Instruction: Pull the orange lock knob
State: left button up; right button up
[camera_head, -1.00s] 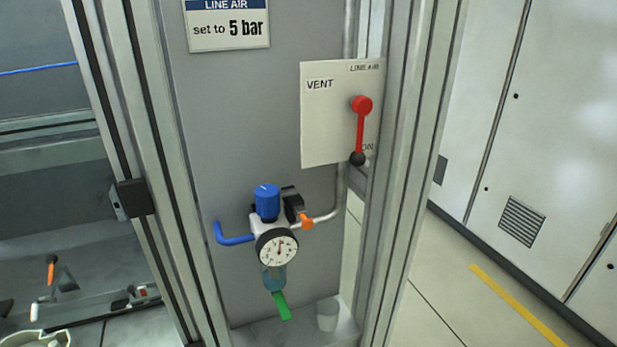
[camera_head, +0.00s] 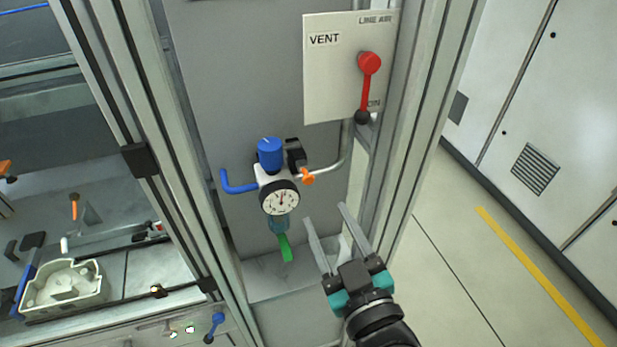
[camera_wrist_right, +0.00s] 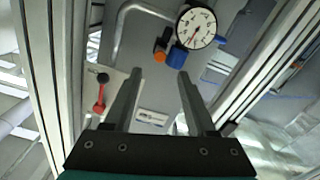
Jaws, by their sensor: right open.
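The orange lock knob (camera_head: 307,177) sits on the right side of the air regulator, beside the pressure gauge (camera_head: 280,198) and below right of the blue regulator knob (camera_head: 270,155). My right gripper (camera_head: 325,214) is open and empty, its fingers pointing up toward the regulator from below right. Its fingertips appear just below the orange knob, apart from it. In the right wrist view the orange knob (camera_wrist_right: 159,57) shows between and just beyond the two fingertips (camera_wrist_right: 159,73). My left gripper is not in view.
A panel with a red vent lever (camera_head: 367,85) is above right of the regulator. A green tab (camera_head: 285,247) hangs below it. Aluminium posts (camera_head: 405,160) stand on both sides. A tray with a casting (camera_head: 98,283) is at lower left.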

aim_at(309, 182)
jog(key=shift+b+x, duration=1)
jog(key=shift+x, duration=4.1)
jog(key=shift+c, duration=0.3)
grip_shut()
jog(key=shift+f, duration=0.1)
